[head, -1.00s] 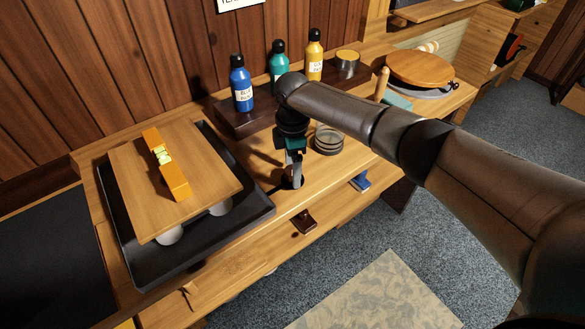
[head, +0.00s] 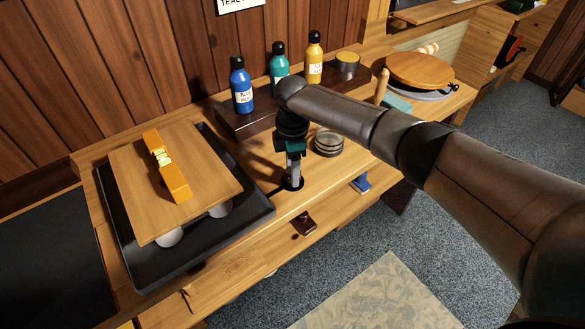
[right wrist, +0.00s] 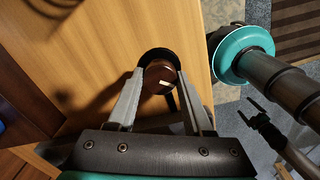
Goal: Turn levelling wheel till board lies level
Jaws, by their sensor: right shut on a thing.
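The wooden board (head: 206,176) sits over a black tray (head: 125,262), propped on pale round supports. It looks tilted, but I cannot tell by how much. An orange spirit level (head: 178,185) with a yellow-green vial lies on it; its bubble is too small to read. My right gripper (head: 292,182) points down at the bench, right of the tray. In the right wrist view its two fingers (right wrist: 158,72) are shut on the levelling wheel (right wrist: 156,82), a brown knob with a white mark and a black surround. In the head view the gripper mostly hides the wheel.
Blue (head: 241,90), teal (head: 279,65) and yellow (head: 314,60) bottles and a tin (head: 347,62) stand on a dark shelf behind. Stacked round discs (head: 328,143) lie right of my gripper. A dark knob (head: 304,224) sticks out of the bench front.

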